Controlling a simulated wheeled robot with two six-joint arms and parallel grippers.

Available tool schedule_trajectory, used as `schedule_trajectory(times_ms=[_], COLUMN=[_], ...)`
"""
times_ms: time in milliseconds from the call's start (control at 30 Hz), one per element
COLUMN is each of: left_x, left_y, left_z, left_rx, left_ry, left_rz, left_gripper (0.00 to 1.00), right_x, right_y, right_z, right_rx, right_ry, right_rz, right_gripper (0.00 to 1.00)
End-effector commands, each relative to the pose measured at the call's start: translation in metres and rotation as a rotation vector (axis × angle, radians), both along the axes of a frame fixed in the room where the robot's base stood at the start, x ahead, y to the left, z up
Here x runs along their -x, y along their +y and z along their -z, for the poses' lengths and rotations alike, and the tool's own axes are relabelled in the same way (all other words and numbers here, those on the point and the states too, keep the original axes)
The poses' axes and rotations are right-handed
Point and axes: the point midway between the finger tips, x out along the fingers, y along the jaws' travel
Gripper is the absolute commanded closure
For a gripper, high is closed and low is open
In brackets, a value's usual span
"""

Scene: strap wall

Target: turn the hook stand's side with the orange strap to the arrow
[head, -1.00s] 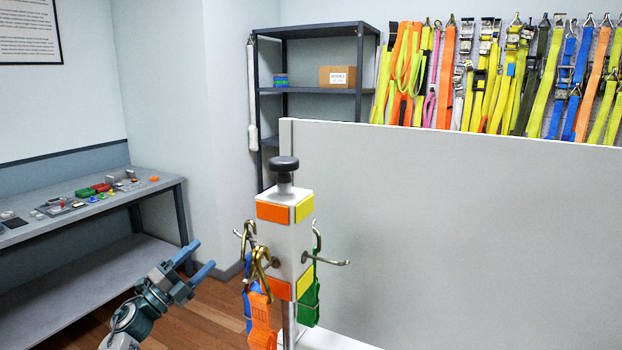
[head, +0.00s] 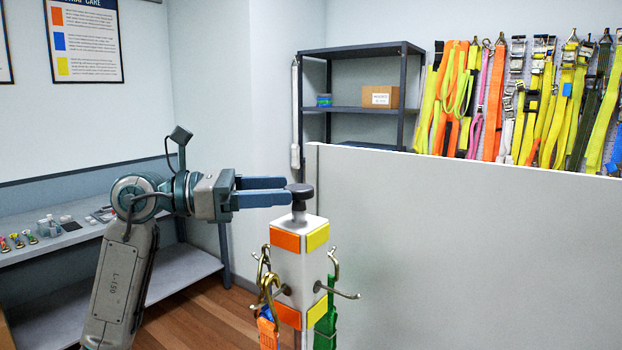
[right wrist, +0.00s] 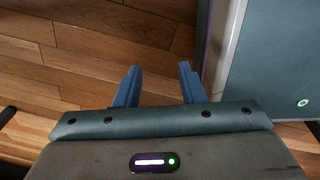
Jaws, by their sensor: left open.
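The hook stand (head: 300,262) is a white square post with a black knob (head: 300,190) on top. Its left-front face has orange plates (head: 285,241) and a brass hook with the orange strap (head: 268,330). Its right-front face has yellow plates (head: 317,238) and a hook; a green strap (head: 326,325) hangs on that side. A bit of blue shows behind the orange strap. My left gripper (head: 288,191) is open and level, its fingertips at the knob's left edge; I cannot tell whether they touch. My right gripper (right wrist: 157,75) is open and empty above the floor. I see no arrow.
A grey panel (head: 450,250) stands right of and behind the stand. A bench (head: 160,280) with small parts is at left. A shelf (head: 350,108) and hanging straps are at the back. The right wrist view shows wooden floor and a teal surface (right wrist: 275,65) at right.

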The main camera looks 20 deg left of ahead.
Motion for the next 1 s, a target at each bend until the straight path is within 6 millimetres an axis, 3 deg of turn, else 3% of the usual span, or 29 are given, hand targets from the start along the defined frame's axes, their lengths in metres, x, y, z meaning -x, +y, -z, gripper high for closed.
schedule_trajectory(times_ms=[400, 900, 1000], left_x=[-0.022, -0.026, -0.026], left_y=[-0.047, -0.057, -0.057], left_z=[-0.002, 0.000, 0.000], left_rx=[0.004, 0.002, 0.002], left_ry=[0.001, 0.001, 0.001], left_rz=[0.003, 0.000, 0.000], left_gripper=[0.35, 0.35, 0.55], right_x=[-0.002, -0.005, -0.005], right_y=[-0.014, -0.012, -0.010], right_z=[-0.027, -0.030, -0.030], right_rx=[0.014, 0.013, 0.010], right_ry=[-0.007, -0.010, -0.010], right_rz=[-0.005, -0.004, -0.004], right_gripper=[0.64, 0.64, 0.64])
